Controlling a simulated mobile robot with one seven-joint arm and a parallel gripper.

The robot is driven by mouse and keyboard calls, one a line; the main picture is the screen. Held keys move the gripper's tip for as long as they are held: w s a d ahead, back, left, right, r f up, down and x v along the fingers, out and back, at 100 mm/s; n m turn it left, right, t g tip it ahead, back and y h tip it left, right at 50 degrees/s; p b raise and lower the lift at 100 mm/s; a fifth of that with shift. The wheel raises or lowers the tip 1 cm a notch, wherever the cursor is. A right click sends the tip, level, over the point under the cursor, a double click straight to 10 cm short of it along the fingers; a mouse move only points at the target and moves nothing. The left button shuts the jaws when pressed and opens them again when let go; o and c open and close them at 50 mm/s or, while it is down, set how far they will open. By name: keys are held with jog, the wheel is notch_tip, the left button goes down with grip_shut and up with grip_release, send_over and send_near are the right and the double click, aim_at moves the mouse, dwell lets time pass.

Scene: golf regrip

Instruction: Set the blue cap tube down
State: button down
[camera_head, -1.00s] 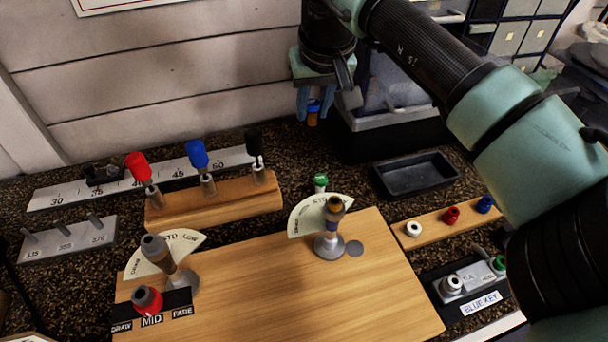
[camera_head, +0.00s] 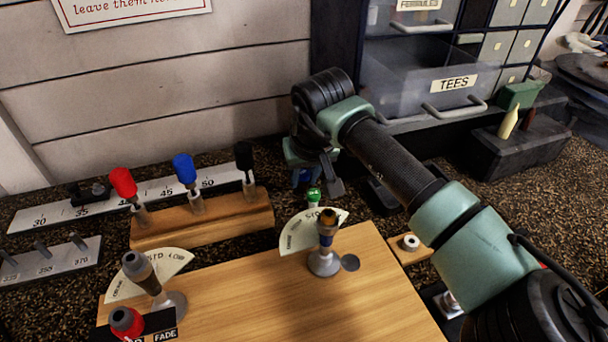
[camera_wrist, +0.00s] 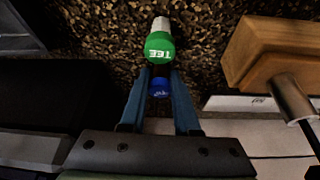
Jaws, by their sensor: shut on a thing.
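My gripper (camera_wrist: 160,92) is shut on the blue cap tube (camera_wrist: 160,87). The tube's round blue cap with small lettering shows between the two blue fingers in the wrist view; its lower part is hidden. In the head view my gripper (camera_head: 303,176) is low over the dark speckled counter, behind the wooden board. I cannot tell whether the tube touches the counter. A green cap tube marked TEE (camera_wrist: 158,48) is close beside the blue cap, and its green cap (camera_head: 314,194) also shows in the head view just in front of my gripper.
A wooden rack (camera_head: 215,220) with red, blue and black topped pieces stands to the left. The wooden board (camera_head: 250,300) with two stands and paper dials lies in front. A clear TEES drawer (camera_head: 425,85) is behind my arm. Open speckled counter (camera_wrist: 100,30) shows beside the green cap.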

jog(key=c, duration=0.6)
grip_release()
jog(key=shift+f, duration=0.1)
jog(key=shift+c, duration=0.2)
jog(key=shift+d+r, duration=0.1)
jog(key=shift+r, duration=0.4)
jog(key=a+v, duration=0.1)
jog(key=v, duration=1)
jog(key=shift+s+d, duration=0.25)
jog(key=shift+d, duration=0.25)
